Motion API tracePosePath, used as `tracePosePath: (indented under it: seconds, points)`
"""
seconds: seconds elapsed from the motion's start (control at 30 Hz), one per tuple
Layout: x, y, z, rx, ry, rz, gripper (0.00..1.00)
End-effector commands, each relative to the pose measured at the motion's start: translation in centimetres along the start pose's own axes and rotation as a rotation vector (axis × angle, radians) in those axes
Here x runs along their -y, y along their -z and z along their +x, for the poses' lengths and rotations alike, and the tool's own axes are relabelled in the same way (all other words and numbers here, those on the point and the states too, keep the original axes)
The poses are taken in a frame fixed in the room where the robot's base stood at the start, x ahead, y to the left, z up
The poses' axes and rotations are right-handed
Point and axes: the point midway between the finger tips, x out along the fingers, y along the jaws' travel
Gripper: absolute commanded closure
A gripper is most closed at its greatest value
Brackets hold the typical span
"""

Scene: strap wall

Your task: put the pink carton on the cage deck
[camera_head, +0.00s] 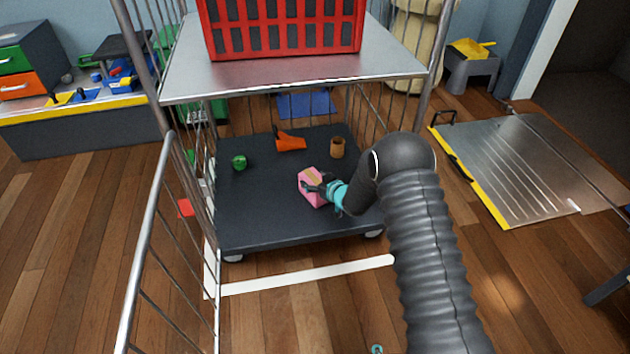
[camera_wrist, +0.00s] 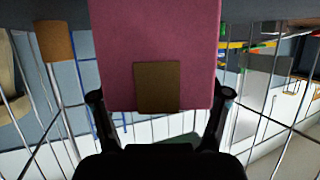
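The pink carton (camera_head: 311,187) with a brown patch is over the dark cage deck (camera_head: 265,218), right of its middle. I cannot tell whether its base touches the deck. My gripper (camera_head: 325,187) reaches it from the right. In the wrist view the carton (camera_wrist: 155,45) fills the upper middle, with its brown patch facing the camera. My gripper's fingers (camera_wrist: 160,100) lie against its two sides, shut on it. The fingers and arm hide part of the carton's right side in the head view.
On the deck are a green round object (camera_head: 239,162), an orange object (camera_head: 290,142) and a brown cup (camera_head: 337,148). A metal shelf (camera_head: 290,78) with a red crate (camera_head: 283,48) overhangs the back. Wire sides flank the deck; an open gate (camera_head: 150,240) stands front left. The deck's front left is clear.

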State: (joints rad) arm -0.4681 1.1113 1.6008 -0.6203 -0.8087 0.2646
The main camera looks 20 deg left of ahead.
Motion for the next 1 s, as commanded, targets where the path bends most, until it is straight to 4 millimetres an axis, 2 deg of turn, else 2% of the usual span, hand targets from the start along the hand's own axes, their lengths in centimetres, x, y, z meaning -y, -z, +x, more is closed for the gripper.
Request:
tracePosePath:
  seconds: [0.47, 0.67, 1.0]
  points:
    - [0.0, 0.6, -0.2, 0.000, 0.000, 0.000, 0.08]
    - [0.0, 0.4, -3.1, 0.001, -0.001, 0.001, 0.08]
    - [-0.1, 0.4, -9.7, 0.001, -0.001, 0.001, 0.08]
